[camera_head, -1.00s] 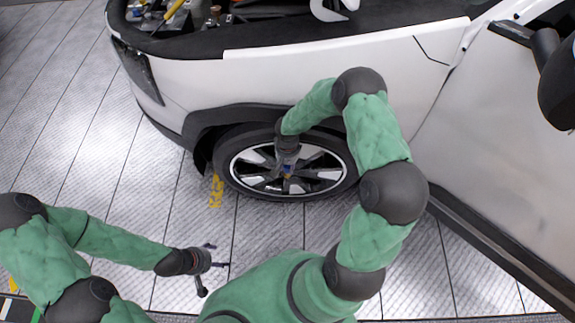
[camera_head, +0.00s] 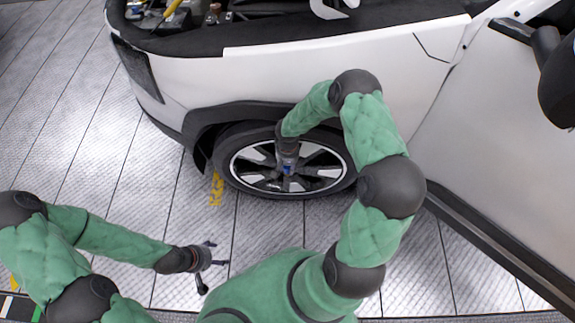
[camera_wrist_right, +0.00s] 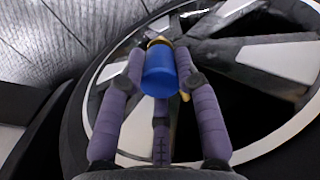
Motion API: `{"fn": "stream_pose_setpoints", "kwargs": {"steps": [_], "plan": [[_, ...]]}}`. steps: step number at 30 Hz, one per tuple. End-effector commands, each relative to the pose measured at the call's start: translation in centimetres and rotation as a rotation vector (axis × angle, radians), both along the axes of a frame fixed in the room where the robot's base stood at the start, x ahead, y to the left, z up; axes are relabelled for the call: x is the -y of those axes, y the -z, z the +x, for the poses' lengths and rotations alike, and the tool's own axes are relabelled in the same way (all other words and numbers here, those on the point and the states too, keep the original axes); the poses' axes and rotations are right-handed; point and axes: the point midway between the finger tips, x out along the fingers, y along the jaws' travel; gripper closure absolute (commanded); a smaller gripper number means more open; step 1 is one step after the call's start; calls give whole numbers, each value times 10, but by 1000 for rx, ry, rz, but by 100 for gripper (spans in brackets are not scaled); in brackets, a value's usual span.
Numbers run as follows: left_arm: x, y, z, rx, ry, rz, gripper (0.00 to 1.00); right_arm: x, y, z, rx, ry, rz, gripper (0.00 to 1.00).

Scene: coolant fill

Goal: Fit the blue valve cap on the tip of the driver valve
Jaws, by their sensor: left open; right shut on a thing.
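The blue valve cap (camera_wrist_right: 160,72) is held between the purple fingers of my right gripper (camera_wrist_right: 163,85) in the right wrist view. A gold ring shows at the cap's far end. In the head view, my right gripper (camera_head: 287,168) is in front of the wheel (camera_head: 318,172) of the white car, with a small bit of blue at its fingertips. I cannot make out the valve tip, nor whether the cap touches it. My left gripper (camera_head: 212,257) is open and empty, low over the floor at the left.
The white car body (camera_head: 300,85) and dark wheel arch (camera_head: 230,113) stand close above the wheel. The open engine bay is at the top, and the car's side with a dark mirror (camera_head: 557,80) is at the right. The patterned floor (camera_head: 110,170) at the left is clear.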

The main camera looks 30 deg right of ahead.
Motion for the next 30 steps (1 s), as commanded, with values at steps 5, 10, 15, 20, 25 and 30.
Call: {"fn": "stream_pose_setpoints", "kwargs": {"steps": [5, 10, 15, 20, 25, 30], "plan": [[0, 0, 0, 0, 0, 0, 31, 0, 4, 0, 0, 0, 0, 88], [0, 0, 0, 0, 0, 0, 31, 0, 8, 0, 0, 0, 0, 88], [0, 0, 0, 0, 0, 0, 31, 0, 9, 0, 0, 0, 0, 48], [0, 0, 0, 0, 0, 0, 31, 0, 9, 0, 0, 0, 0, 40], [0, 0, 0, 0, 0, 0, 31, 0, 9, 0, 0, 0, 0, 40], [0, 0, 0, 0, 0, 0, 31, 0, -1, 1, 2, 0, -1, 40]]}}
